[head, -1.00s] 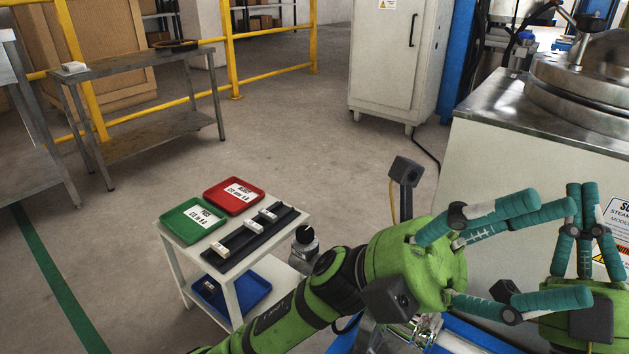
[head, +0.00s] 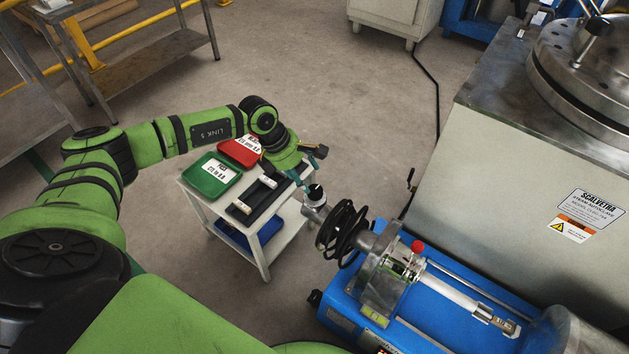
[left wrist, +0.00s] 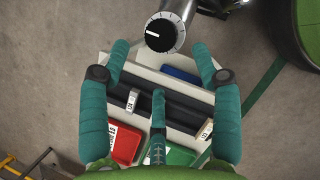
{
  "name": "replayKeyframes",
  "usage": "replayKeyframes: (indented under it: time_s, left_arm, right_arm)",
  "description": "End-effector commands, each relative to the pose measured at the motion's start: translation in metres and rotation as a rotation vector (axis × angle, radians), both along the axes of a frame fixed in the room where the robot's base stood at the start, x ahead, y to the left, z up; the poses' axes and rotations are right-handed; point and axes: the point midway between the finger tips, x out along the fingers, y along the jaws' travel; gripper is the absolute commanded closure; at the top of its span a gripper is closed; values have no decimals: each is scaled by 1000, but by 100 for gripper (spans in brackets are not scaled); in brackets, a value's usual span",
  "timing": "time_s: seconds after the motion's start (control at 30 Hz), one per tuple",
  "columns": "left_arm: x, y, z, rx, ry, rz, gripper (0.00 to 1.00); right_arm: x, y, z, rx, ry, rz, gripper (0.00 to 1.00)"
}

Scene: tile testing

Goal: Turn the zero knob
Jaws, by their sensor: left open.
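The zero knob (left wrist: 160,33) is a black round knob with a white pointer line, set in a pale dial ring with tick marks. It sits on the end of a metal housing. In the head view the knob (head: 315,191) is small, at the front end of the blue machine (head: 340,318). My left gripper (head: 306,183) is close beside the knob, partly hidden by its wrist. In the left wrist view my left gripper (left wrist: 160,48) is open and empty, its teal fingers spread, with the knob ahead between the outer fingertips. I see no contact. My right gripper is out of view.
A white cart (head: 291,232) stands below the left gripper with a green tray (head: 211,174), a red tray (head: 238,151) and a black block rack (head: 260,197). Black coiled cable (head: 340,231) is near the knob. A steel-topped autoclave (head: 520,190) stands right.

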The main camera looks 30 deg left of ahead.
Motion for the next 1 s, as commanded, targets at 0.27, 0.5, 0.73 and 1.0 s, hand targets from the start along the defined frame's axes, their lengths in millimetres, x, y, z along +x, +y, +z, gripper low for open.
replayKeyframes:
  time_s: [0.27,0.5,0.73,1.0]
  left_arm:
    - [9,-16,-42,-6,2,0,36]
    - [14,-22,-60,-6,0,-1,36]
    - [15,-23,-61,-7,1,0,36]
    - [15,-23,-61,-9,0,-1,90]
  right_arm:
    - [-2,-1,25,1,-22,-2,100]
    - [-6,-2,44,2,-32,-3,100]
    - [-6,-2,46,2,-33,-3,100]
    - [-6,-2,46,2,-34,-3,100]
